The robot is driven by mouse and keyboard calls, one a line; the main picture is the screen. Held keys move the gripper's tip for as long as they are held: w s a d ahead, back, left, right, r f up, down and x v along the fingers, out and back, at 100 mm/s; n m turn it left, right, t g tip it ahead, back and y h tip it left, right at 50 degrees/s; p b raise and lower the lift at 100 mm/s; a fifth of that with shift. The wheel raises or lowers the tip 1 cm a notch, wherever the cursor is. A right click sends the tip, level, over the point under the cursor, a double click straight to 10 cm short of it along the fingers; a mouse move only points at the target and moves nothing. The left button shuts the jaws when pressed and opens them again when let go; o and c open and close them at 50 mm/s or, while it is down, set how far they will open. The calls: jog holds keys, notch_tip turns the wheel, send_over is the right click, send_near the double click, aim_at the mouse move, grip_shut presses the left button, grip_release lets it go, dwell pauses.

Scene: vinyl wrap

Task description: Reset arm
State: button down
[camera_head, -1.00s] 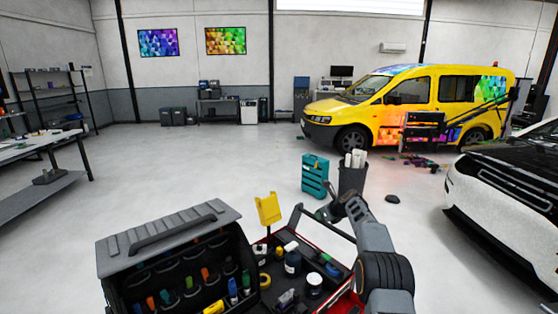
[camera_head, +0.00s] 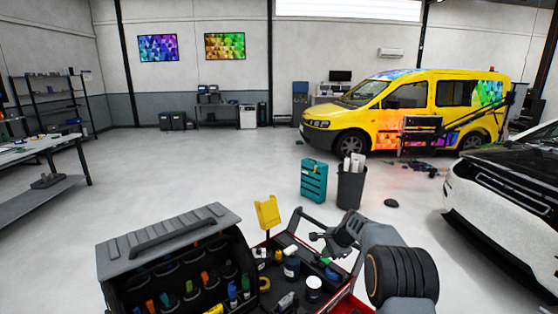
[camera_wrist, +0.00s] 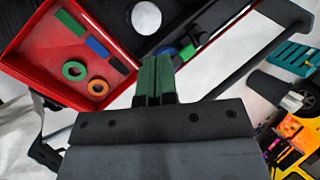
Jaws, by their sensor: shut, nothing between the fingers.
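My gripper (camera_wrist: 154,80) shows in the wrist view with its two green-tipped fingers together and nothing between them. It is above the edge of a red tool cart (camera_wrist: 32,52). In the head view my gripper (camera_head: 314,236) is at the end of my arm, above the right part of the cart (camera_head: 352,302). The gripper is small and partly hidden by my wrist there.
An open grey tool case (camera_head: 170,235) stands at the front left, beside bottles and jars. A teal drawer box (camera_head: 314,181) and a dark bin (camera_head: 351,186) with white rolls stand beyond the cart. A yellow van (camera_head: 405,108) and a white car (camera_head: 508,190) are at right.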

jog(key=s+r+n+h, duration=0.1)
jog(key=s+r+n, duration=0.3)
jog(key=s, duration=0.8)
jog(key=s+r+n+t+h, duration=0.1)
jog(key=s+r+n, duration=0.4)
jog(key=s, duration=0.7)
jog(key=s+r+n+h, duration=0.2)
jog(key=s+r+n, duration=0.2)
jog(key=s, duration=0.8)
jog(key=shift+a+r+n+b, duration=0.2)
jog(key=shift+a+n+b, duration=0.15)
jog(key=shift+n, duration=0.15)
